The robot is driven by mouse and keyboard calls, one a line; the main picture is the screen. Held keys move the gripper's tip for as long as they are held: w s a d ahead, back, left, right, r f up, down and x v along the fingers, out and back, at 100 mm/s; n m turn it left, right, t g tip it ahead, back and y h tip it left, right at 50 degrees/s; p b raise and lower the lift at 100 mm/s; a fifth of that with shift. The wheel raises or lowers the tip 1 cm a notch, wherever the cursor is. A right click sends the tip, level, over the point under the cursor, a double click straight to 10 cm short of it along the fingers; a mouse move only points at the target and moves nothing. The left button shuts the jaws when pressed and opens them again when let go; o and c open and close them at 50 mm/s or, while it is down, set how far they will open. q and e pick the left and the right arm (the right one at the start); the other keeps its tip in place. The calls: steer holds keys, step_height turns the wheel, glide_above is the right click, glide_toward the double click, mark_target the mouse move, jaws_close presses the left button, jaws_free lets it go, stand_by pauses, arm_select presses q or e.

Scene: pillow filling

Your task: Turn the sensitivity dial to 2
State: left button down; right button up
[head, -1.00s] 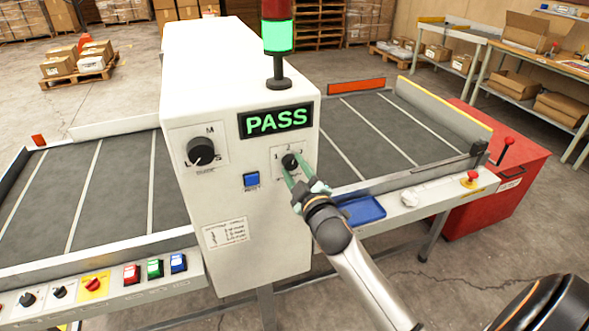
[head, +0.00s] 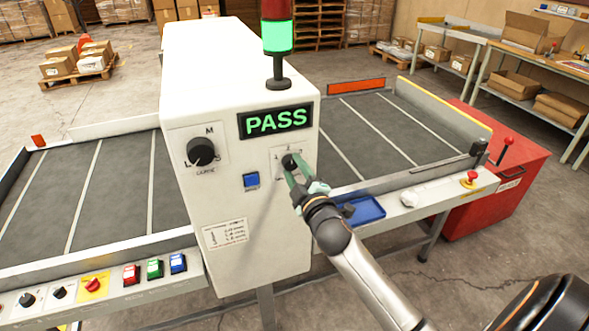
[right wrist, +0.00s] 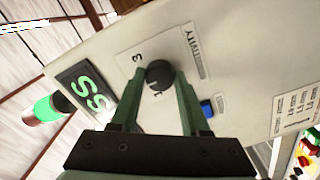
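The sensitivity dial (head: 289,160) is a small black round knob on the white front of the machine, below the lit PASS display (head: 275,121). In the right wrist view the dial (right wrist: 160,75) has the printed marks 3 and 1 beside it; where its pointer stands is hard to tell. My right gripper (head: 296,167) has its green fingers on both sides of the knob. In the right wrist view the fingertips (right wrist: 161,78) appear to touch its sides. My left gripper is not in view.
A larger black dial (head: 201,151) is at the left of the panel and a blue button (head: 251,180) is between the two dials. A green-lit signal lamp (head: 278,36) stands on top. A blue tray (head: 362,211) lies right of the machine, near my right arm.

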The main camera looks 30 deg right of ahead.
steer(key=o, duration=0.4)
steer(key=shift+o, duration=0.2)
steer(key=b+v, duration=0.2)
steer(key=v, duration=1)
steer(key=shift+s, duration=0.3)
steer(key=s+a+f+m+g+y, duration=0.2)
steer(key=s+a+f, duration=0.2)
steer(key=f, duration=0.6)
steer(key=s+a+f+m+g+y, duration=0.2)
steer(key=s+a+f, duration=0.3)
steer(key=f, duration=0.5)
steer(key=s+a+f+m+g+y, duration=0.2)
steer(key=s+a+f+m+g, duration=0.1)
steer(key=f, duration=0.7)
steer(key=s+a+g, duration=0.1)
steer(key=s+a, duration=0.1)
steer(key=shift+s+a+f+y, duration=0.25)
steer(key=shift+s+f+y, duration=0.1)
steer(key=shift+f+y, duration=0.05)
